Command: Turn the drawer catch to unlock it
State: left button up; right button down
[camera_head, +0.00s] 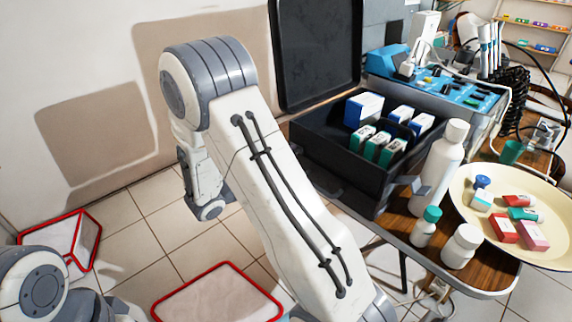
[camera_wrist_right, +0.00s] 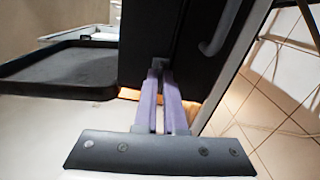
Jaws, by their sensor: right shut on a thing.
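In the right wrist view, my right gripper (camera_wrist_right: 162,80) is shut, its two purple-grey fingers close together around a small grey piece, seemingly the drawer catch (camera_wrist_right: 166,68), on a dark front panel (camera_wrist_right: 146,30). The catch is mostly hidden between the fingers, so I cannot tell how far it is turned. A curved handle (camera_wrist_right: 222,30) is on the dark panel to the right. In the head view, my right arm crosses the middle and hides part of the dark open case (camera_head: 325,160); the right fingertips and the catch do not show there. My left gripper is out of view.
In the head view, a wooden table (camera_head: 400,228) carries the case with small boxes, a white bottle (camera_head: 440,165), smaller bottles, a cream plate (camera_head: 465,195) and a blue dental unit (camera_head: 440,80). Red-rimmed bins (camera_head: 205,268) stand on the tiled floor at the left.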

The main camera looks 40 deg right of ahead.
jog(key=shift+d+m+b, duration=0.1)
jog(key=shift+m+b, duration=0.65)
jog(key=shift+m, duration=0.05)
jog(key=c, duration=1)
grip_release()
jog(key=a, duration=1)
jog(key=shift+s+a+p, duration=0.25)
jog(key=shift+s+p, duration=0.15)
jog(key=shift+s, duration=0.05)
